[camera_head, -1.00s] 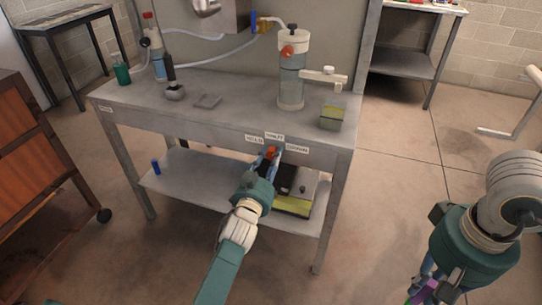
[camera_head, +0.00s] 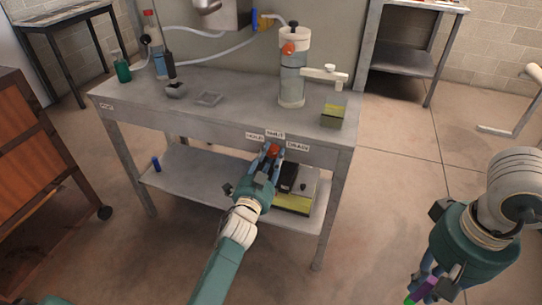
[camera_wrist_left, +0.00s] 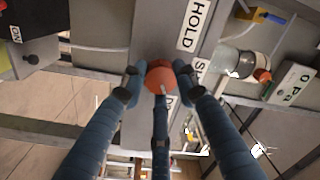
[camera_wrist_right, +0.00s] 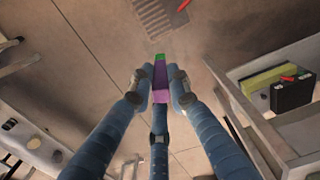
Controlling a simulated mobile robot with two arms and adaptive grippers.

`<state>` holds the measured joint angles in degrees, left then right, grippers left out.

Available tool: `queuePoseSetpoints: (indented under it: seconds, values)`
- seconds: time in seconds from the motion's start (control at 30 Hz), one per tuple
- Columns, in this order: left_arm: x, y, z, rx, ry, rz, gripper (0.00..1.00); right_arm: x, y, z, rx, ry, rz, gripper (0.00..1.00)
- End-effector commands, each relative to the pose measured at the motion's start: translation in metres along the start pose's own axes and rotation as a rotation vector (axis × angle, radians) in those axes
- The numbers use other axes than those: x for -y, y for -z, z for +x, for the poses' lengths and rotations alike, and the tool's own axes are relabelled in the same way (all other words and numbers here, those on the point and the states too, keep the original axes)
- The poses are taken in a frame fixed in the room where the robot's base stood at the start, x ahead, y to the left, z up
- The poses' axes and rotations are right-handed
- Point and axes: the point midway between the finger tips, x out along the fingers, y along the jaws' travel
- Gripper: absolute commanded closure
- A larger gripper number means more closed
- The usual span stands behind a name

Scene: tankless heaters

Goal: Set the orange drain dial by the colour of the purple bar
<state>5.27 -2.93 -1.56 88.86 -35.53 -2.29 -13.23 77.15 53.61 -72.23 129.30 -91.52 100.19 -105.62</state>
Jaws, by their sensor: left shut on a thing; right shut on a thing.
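The orange drain dial (camera_head: 273,149) is on the front edge of the workbench, below several white labels. In the left wrist view the dial (camera_wrist_left: 160,76) shows as a round orange knob with a short pale mark on its lower side. My left gripper (camera_head: 271,153) is shut on the dial, its fingertips around it. The purple bar (camera_wrist_right: 161,85) has a green end (camera_wrist_right: 160,58) and sits between the fingertips of my right gripper (camera_wrist_right: 160,88). The right gripper is shut on it, away from the bench at the lower right of the head view.
The HOLD label (camera_wrist_left: 194,25) is beside the dial; two other labels are partly covered in the left wrist view. A black case (camera_head: 288,178) lies on the lower shelf.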

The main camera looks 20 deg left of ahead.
Motion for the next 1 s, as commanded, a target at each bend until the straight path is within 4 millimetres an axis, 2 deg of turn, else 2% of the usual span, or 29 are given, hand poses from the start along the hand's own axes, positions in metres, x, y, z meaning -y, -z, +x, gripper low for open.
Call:
queuePoseSetpoints:
  seconds: [0.03, 0.27, 0.3, 0.37, 0.77, 0.87, 1.0]
  values:
    - [0.005, 0.010, 0.002, -0.021, 0.009, 0.002, 0.96, 0.000, 0.000, -0.001, 0.000, 0.000, 0.000, 0.97]
    - [0.004, 0.010, 0.002, -0.021, 0.008, 0.001, 0.97, 0.000, 0.000, -0.001, 0.000, 0.000, 0.000, 0.97]
    - [0.004, 0.010, 0.002, -0.021, 0.008, 0.001, 0.62, 0.000, 0.000, -0.001, 0.000, 0.000, 0.000, 0.97]
    - [0.004, 0.010, 0.002, -0.020, 0.008, 0.000, 0.51, 0.000, 0.000, -0.001, 0.000, 0.000, 0.000, 0.97]
    - [0.001, 0.004, -0.002, -0.008, 0.002, -0.001, 0.51, 0.000, 0.000, 0.000, 0.000, 0.000, 0.000, 0.97]
    - [0.000, 0.003, -0.010, -0.007, 0.001, -0.001, 0.51, 0.000, 0.000, 0.000, 0.000, 0.000, 0.000, 0.97]
    - [-0.001, 0.003, -0.036, -0.007, 0.000, -0.002, 0.51, 0.000, 0.000, 0.000, 0.000, 0.000, 0.000, 0.97]
